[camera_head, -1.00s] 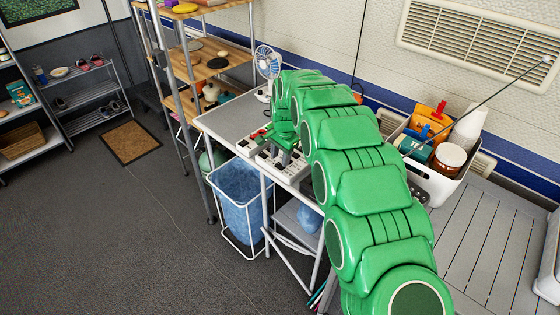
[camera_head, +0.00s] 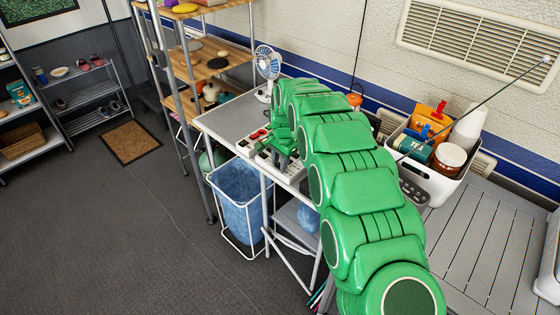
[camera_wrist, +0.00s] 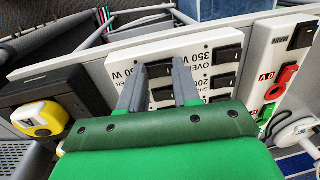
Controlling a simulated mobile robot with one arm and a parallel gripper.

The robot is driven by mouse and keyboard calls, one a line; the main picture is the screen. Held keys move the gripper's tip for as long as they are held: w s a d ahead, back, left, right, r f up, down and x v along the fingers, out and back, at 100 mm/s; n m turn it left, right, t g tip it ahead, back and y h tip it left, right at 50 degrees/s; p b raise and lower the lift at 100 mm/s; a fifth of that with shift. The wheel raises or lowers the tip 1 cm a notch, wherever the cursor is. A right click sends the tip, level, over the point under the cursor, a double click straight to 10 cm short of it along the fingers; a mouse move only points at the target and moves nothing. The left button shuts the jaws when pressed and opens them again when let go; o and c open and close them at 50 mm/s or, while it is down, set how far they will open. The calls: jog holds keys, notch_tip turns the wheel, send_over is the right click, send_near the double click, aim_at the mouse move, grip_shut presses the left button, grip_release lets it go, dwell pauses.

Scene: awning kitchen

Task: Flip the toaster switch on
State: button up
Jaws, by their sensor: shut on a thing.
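A white switch panel (camera_wrist: 122,70) with several black rocker switches and printed labels fills the middle of the wrist view. Labels reading "350 W" and "2000" show, others are partly covered, and I cannot read a toaster label. My gripper (camera_wrist: 158,66) reaches onto the panel, its two grey fingers on either side of a black switch (camera_wrist: 160,70) in the upper row. It is shut on that switch, whose on or off position I cannot tell. In the head view my gripper (camera_head: 282,150) is low over the panel at the table's front edge. No toaster is clearly visible.
A yellow tape measure (camera_wrist: 42,118) lies left of the panel. A second panel with red and green sockets (camera_wrist: 285,78) is at right. A fan (camera_head: 267,62) stands behind on the table. A blue-lined bin (camera_head: 240,190) is below the front edge.

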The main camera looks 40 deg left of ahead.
aim_at(279, 165)
jog(key=shift+w, duration=0.1)
jog(key=shift+a+h, duration=0.15)
jog(key=shift+h, duration=0.45)
jog(key=o, duration=0.8)
jog(key=shift+r, duration=0.1)
notch_tip(279, 165, up, 7)
jog(key=shift+a+f, duration=0.1)
jog(key=shift+r, duration=0.4)
